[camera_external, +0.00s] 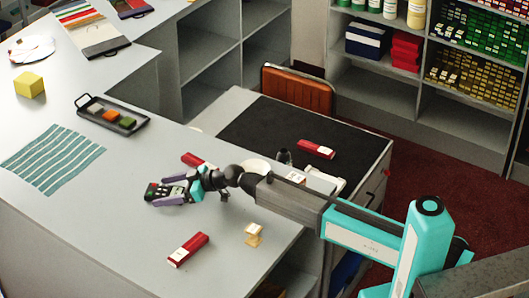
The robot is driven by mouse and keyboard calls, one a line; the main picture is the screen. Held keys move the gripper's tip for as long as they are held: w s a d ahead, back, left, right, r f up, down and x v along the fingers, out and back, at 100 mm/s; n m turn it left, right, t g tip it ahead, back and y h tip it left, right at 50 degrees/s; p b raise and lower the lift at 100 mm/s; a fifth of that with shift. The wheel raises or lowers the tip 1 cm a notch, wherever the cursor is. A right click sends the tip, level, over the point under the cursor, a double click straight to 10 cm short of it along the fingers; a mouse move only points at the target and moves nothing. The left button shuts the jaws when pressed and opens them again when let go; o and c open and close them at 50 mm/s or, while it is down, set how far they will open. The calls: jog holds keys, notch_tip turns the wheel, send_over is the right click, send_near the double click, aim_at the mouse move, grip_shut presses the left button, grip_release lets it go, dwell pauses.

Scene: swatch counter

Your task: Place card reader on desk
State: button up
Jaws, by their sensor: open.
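The card reader (155,190), a small black device with coloured keys, is on or just above the grey counter (140,235); I cannot tell which. My gripper (170,192) is open, with its purple fingers around or beside the card reader; contact is too small to make out. The desk (372,155) stands to the right, lower than the counter, with a black mat (265,125) on it. My arm hides part of the desk.
Red boxes lie on the counter (188,249) and mat (316,149); another red item (197,161) lies beside my wrist. A wooden piece (253,235), sample tray (112,117) and striped cloth (52,160) are also on the counter. An orange chair (297,92) stands behind the desk.

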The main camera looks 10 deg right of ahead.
aim_at(168, 192)
jog(key=shift+c, duration=0.2)
jog(key=c, duration=1.4)
jog(key=shift+r, duration=0.2)
jog(key=shift+c, duration=0.2)
jog(key=shift+r+b, duration=0.55)
jog(key=shift+r, duration=0.6)
jog(key=shift+s+d+r, duration=0.25)
jog(key=shift+d+r, duration=0.05)
jog(key=shift+r, duration=0.1)
jog(key=s+d+b, duration=0.1)
jog(key=s+d, duration=0.2)
jog(key=s+d+r+b, duration=0.1)
jog(key=s+d, duration=0.3)
jog(key=s+d+b, duration=0.2)
jog(key=s+d, duration=0.1)
jog(key=d, duration=0.1)
jog(key=shift+s+r, duration=0.2)
jog(key=shift+r, duration=0.05)
